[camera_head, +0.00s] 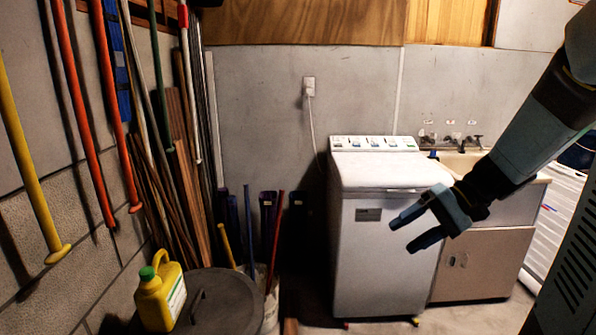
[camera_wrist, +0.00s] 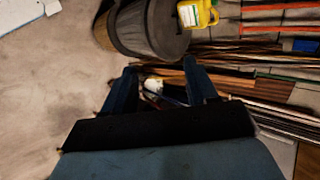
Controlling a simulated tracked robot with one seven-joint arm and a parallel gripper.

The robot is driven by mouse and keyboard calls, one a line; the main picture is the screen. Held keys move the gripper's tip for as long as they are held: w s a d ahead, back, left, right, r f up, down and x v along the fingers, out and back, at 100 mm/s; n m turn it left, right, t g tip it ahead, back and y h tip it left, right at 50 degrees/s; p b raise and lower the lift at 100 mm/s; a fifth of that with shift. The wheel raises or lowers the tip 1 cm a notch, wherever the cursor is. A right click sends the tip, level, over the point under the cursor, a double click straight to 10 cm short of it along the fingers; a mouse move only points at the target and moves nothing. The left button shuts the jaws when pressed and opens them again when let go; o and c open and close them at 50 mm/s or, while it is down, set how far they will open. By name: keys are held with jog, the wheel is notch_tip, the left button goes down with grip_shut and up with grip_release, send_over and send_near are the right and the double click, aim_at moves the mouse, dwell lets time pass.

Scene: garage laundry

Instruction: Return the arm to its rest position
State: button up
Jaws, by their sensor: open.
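My arm comes in from the upper right of the head view. My gripper (camera_head: 398,232) hangs in the air in front of the white washing machine (camera_head: 380,262), its fingers pointing left and slightly down. The fingers are apart and nothing is between them. In the wrist view my gripper (camera_wrist: 160,72) also shows open, with the two fingers spread. Past the fingertips are a dark bin and several long poles, all apart from the gripper.
A yellow jug (camera_head: 161,292) with a green cap stands on the lid of a dark bin (camera_head: 228,298). Long-handled tools lean on the left wall. A sink cabinet (camera_head: 478,262) stands right of the washing machine. Bare concrete floor (camera_wrist: 50,85) shows in the wrist view.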

jog(key=s+r+n+t+h, duration=0.2)
jog(key=s+r+t+h, duration=0.3)
jog(key=s+h, duration=0.5)
notch_tip(320, 180, up, 2)
jog(key=shift+d, duration=0.35)
jog(key=shift+s, duration=0.1)
dwell(0.8)
jog(key=shift+d, duration=0.1)
